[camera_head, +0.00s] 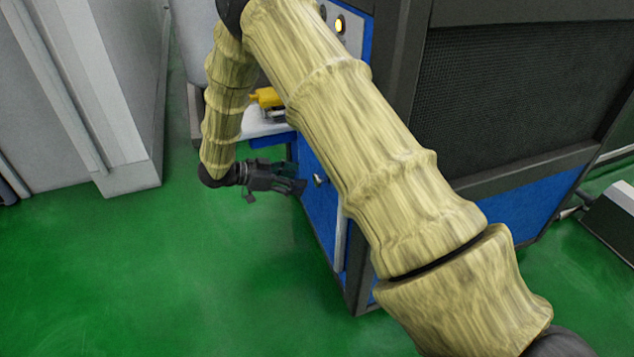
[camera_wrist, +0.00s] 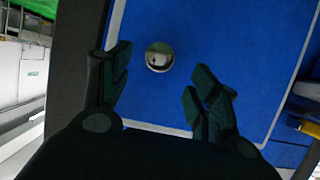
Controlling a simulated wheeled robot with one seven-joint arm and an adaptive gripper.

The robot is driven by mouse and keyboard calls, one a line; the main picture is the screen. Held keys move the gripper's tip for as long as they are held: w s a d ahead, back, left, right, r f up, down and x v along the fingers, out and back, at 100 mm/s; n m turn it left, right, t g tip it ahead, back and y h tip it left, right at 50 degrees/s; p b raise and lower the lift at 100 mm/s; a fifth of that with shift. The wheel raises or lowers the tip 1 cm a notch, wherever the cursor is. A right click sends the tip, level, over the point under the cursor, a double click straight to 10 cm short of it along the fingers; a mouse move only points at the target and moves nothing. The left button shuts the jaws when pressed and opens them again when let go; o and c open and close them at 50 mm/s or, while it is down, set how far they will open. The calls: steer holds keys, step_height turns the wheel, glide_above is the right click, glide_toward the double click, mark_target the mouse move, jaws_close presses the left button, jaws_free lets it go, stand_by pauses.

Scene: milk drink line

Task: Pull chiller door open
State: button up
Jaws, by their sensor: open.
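The chiller door is a blue panel (camera_wrist: 210,50) with a pale edge strip, and it looks shut. Its round metallic knob (camera_wrist: 159,57) sits ahead of my gripper (camera_wrist: 160,88) in the wrist view, between the lines of the two fingers and nearer the left one. The fingers are spread and hold nothing. In the head view my gripper (camera_head: 298,178) is just left of the blue cabinet door (camera_head: 318,205), close to the small knob (camera_head: 320,180). I cannot tell whether a finger touches the door.
A dark-framed cabinet with a mesh panel (camera_head: 510,85) stands at right. A white shelf (camera_head: 262,127) with a yellow item (camera_head: 266,97) lies behind my arm. A grey cabinet (camera_head: 105,80) stands at left. The green floor (camera_head: 180,280) in front is clear.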

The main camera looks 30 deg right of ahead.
mark_target(315, 180)
steer(key=x, duration=0.7)
steer(key=shift+s+d+f+b, duration=0.1)
steer(key=shift+d+f+b, duration=0.05)
steer(key=shift+d+b, duration=0.2)
jaws_close()
